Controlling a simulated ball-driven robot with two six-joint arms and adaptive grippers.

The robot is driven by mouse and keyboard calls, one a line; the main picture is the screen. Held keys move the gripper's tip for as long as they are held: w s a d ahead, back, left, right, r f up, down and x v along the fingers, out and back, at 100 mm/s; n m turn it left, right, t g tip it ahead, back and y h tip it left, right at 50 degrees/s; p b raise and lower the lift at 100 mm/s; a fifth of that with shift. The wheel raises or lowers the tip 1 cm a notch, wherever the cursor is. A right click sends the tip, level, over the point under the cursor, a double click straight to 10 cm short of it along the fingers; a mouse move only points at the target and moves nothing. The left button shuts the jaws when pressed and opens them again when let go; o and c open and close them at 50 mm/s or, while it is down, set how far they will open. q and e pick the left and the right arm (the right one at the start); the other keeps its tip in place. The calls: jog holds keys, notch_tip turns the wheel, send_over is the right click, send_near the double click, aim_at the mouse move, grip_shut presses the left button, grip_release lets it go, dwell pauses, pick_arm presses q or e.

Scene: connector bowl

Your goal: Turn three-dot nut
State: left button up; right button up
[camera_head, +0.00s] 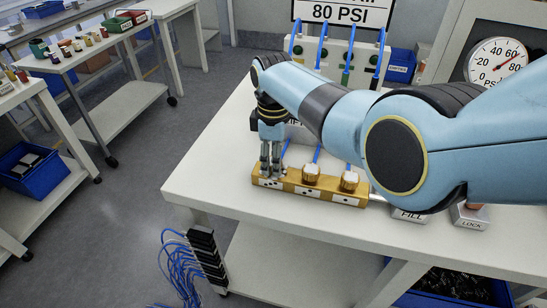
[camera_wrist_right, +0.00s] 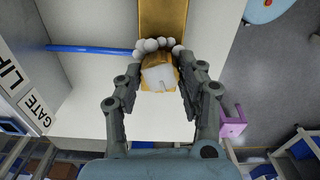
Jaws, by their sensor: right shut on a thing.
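A brass block (camera_head: 325,192) lies along the front of the white table, with white dot labels on its front face. The dots are too small to count surely. Two pale knurled nuts, the middle nut (camera_head: 311,171) and the right nut (camera_head: 349,180), stand on top with blue tubes. My right gripper (camera_head: 271,172) points down at the block's left end, over the left label (camera_head: 270,184). In the right wrist view, its fingers (camera_wrist_right: 160,85) close around a pale nut (camera_wrist_right: 158,77) on the brass block (camera_wrist_right: 163,18). My left gripper is out of view.
A white panel (camera_head: 335,60) with blue tubes stands behind, below an 80 PSI sign (camera_head: 340,11) and left of a gauge (camera_head: 497,62). FILL (camera_head: 408,215) and LOCK (camera_head: 469,217) blocks sit at the right.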

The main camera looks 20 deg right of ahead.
jog(key=shift+m, duration=0.4)
jog(key=m+p, duration=0.1)
jog(key=m, duration=0.2)
jog(key=shift+r+m, duration=0.1)
jog(key=shift+m, duration=0.2)
jog(key=m+p, duration=0.1)
jog(key=m, duration=0.5)
jog(key=m+p, duration=0.1)
jog(key=m, duration=0.4)
jog(key=shift+m, duration=0.4)
jog(key=m, duration=0.5)
jog(key=shift+m, duration=0.3)
jog(key=o, duration=1.1)
jog(key=shift+o, duration=0.2)
